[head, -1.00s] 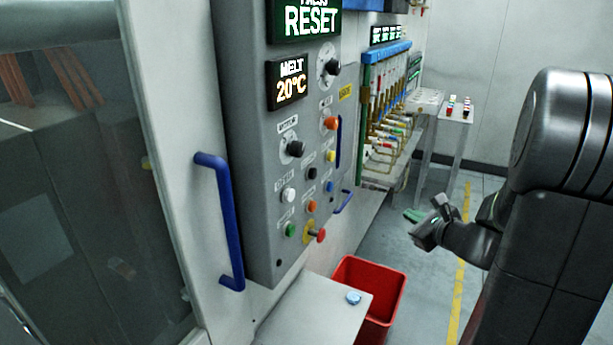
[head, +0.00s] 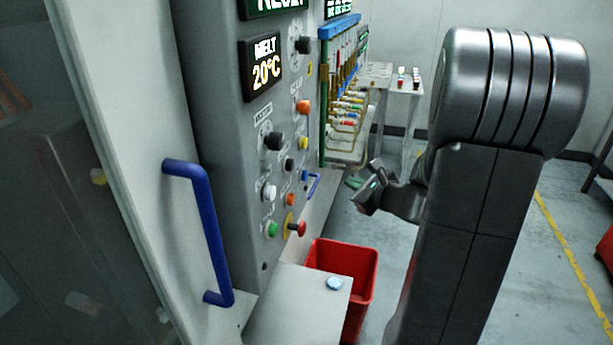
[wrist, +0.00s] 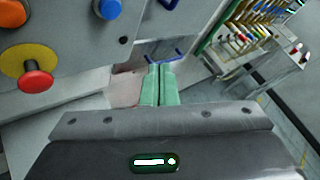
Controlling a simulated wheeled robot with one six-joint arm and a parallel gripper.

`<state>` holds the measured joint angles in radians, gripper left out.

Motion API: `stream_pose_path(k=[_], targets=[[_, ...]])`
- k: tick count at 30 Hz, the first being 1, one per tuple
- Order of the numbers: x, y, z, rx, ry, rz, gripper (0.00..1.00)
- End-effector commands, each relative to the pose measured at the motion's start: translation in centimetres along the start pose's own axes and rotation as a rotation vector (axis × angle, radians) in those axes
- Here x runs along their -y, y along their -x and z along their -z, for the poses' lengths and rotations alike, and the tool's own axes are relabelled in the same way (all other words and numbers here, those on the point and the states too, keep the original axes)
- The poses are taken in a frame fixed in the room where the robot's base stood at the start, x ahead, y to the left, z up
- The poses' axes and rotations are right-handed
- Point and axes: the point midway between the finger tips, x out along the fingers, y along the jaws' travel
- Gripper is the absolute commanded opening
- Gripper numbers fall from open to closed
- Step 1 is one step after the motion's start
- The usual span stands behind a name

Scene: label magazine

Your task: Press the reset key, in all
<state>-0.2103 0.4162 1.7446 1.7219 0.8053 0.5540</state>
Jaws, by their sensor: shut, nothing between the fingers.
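The grey control panel (head: 215,130) carries several coloured buttons: white (head: 269,191), green (head: 272,230), orange (head: 290,200), black (head: 288,164), yellow (head: 303,143) and blue (head: 305,176). A red mushroom button (head: 298,229) sits on a yellow disc. Their labels are too small to read, so I cannot tell which is the reset key. My gripper (head: 353,183) is shut and empty, right of the panel and apart from it. In the wrist view its green fingers (wrist: 158,84) are together, with the red mushroom button (wrist: 35,82), an orange button (wrist: 12,13) and a blue button (wrist: 107,9) to the left.
A display (head: 262,66) reads MELT 20°C; the green-lettered one above is cut off. A blue handle (head: 207,230) sticks out at left. Hoses (head: 345,110) stand behind.

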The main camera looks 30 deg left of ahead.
Motion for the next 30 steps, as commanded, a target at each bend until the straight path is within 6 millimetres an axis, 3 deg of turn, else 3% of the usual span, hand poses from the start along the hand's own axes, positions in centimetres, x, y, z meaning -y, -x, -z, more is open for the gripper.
stream_pose_path(k=[18, 30], targets=[[-3.9, -5.3, -3.8, 0.001, 0.001, -0.002, 0.00], [-4.3, -5.8, -4.3, 0.000, 0.000, 0.000, 0.00]])
